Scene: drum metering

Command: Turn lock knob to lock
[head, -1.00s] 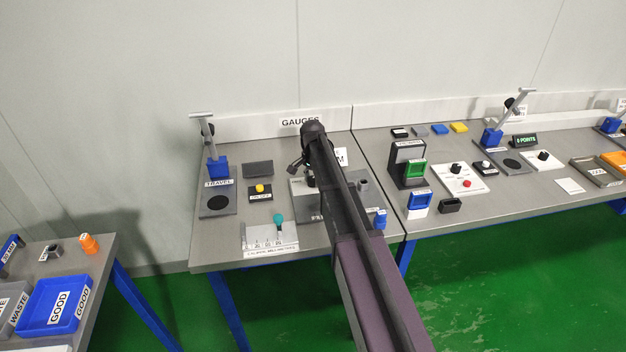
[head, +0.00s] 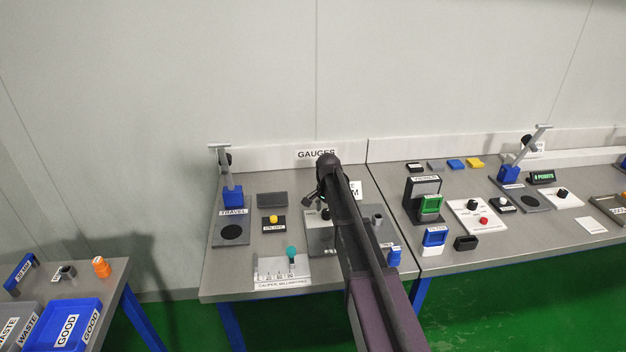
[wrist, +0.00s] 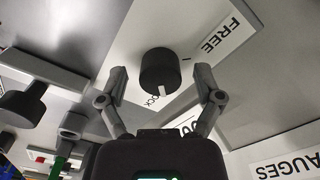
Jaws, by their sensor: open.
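The lock knob (wrist: 160,70) is a dark round knob with a white pointer mark on its lower edge in the wrist view. It sits on a light plate (wrist: 125,50) with a FREE label (wrist: 228,35) at upper right. My gripper (wrist: 161,74) is open, with one finger on each side of the knob and gaps showing. In the head view, my arm largely covers the plate (head: 318,240) on the gauges table.
The gauges table (head: 222,285) also holds a yellow ON/OFF button (head: 273,219), a teal-knobbed caliper slider (head: 291,252), a blue-based lever (head: 232,196) and a blue block (head: 394,256). A second table with several devices adjoins at right. A blue GOOD bin (head: 65,325) stands lower left.

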